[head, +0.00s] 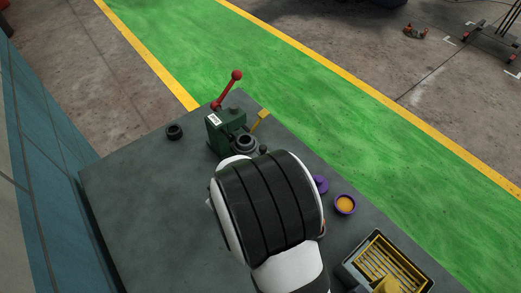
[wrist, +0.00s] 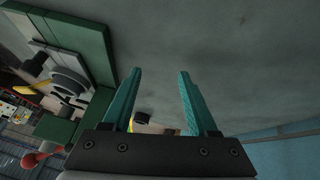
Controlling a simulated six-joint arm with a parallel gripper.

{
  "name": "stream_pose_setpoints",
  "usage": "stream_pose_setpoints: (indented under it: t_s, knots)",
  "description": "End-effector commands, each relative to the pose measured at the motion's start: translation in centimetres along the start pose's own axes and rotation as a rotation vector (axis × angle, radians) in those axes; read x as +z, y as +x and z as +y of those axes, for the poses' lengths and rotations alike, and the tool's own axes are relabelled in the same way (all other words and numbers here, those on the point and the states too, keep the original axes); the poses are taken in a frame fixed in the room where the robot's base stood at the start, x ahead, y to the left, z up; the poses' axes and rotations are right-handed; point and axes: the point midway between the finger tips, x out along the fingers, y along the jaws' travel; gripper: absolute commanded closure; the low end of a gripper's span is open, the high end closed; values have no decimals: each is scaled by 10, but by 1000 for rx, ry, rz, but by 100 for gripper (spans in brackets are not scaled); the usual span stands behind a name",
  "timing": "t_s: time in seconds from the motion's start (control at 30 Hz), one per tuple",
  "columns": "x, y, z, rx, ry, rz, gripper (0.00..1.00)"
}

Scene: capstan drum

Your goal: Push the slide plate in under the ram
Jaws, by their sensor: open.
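The green press (head: 218,135) stands near the far edge of the grey bench, with a red ball-ended lever (head: 228,88) rising from it. A round grey part (head: 246,143) shows at its front, partly covered by my arm. In the wrist view the press's green body (wrist: 92,42) is at the left, beside pale plates and round grey parts (wrist: 68,82). I cannot tell for certain which part is the slide plate or the ram. My gripper (wrist: 160,72) is open, its two teal fingers apart with nothing held between their tips. My arm hides it in the head view.
A dark ring (head: 174,131) lies left of the press. A yellow piece (head: 260,120) sticks out at its right. A purple object (head: 320,184), a purple cup with orange contents (head: 345,204) and a yellow slatted tray (head: 378,258) stand at the right. The bench's left side is clear.

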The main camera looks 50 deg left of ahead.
Motion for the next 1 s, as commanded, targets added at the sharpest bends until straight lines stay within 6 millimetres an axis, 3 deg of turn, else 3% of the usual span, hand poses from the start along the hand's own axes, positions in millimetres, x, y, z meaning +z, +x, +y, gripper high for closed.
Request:
stream_pose_setpoints:
  t_s: [0.07,0.2,0.33,0.47,0.57,1.0]
  knots:
    - [-10,-6,-11,22,220,144,41]
    - [-3,-40,25,252,580,393,41]
    - [22,-78,61,475,697,511,41]
    - [32,-92,76,566,719,549,41]
    - [28,-82,88,574,721,551,41]
    - [-4,4,164,570,718,551,41]
